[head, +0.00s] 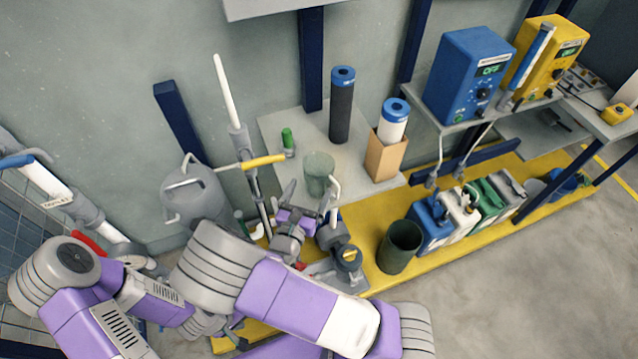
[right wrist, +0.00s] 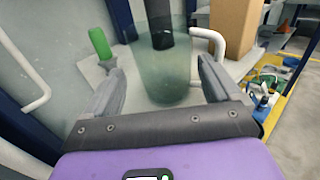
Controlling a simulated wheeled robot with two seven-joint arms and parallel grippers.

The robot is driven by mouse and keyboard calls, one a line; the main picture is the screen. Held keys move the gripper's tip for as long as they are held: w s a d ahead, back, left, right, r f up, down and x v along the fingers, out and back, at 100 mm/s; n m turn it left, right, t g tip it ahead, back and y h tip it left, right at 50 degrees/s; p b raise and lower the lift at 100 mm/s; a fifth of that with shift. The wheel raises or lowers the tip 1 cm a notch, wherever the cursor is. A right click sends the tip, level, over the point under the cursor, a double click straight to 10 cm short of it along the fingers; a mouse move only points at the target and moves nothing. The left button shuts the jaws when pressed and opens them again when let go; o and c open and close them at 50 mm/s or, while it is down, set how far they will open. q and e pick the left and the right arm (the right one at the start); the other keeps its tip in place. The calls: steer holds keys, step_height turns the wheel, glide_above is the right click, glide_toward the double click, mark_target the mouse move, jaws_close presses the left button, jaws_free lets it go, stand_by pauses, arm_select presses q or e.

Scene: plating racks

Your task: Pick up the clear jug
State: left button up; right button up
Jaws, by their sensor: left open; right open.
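The clear jug (head: 319,170) is a greenish see-through vessel with a white handle. It stands upright on the grey shelf (head: 375,190) against the wall. My right gripper (head: 307,196) is open at the near side of the jug. In the right wrist view the jug (right wrist: 165,75) shows between the two spread fingers (right wrist: 160,78), its handle to the right, by the right finger. I cannot tell whether the fingers touch it. My left gripper (head: 236,335) is low at the bottom left, partly hidden by my right arm, away from the jug.
A green-topped bottle (head: 288,140) stands left of the jug. A dark blue-capped cylinder (head: 341,110) stands behind it, and a cardboard box (head: 385,157) holding a white cylinder is to the right. A grey watering can (head: 193,195) and a yellow-handled pole (head: 250,163) are to the left.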

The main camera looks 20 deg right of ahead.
mark_target(323, 163)
steer(key=b+x, duration=0.2)
steer(key=x, duration=0.4)
steer(key=shift+d+f, duration=0.15)
steer(key=shift+d, duration=0.2)
steer(key=shift+w+d, duration=0.2)
steer(key=shift+w, duration=0.1)
steer(key=shift+c, duration=0.3)
steer(key=c, duration=0.7)
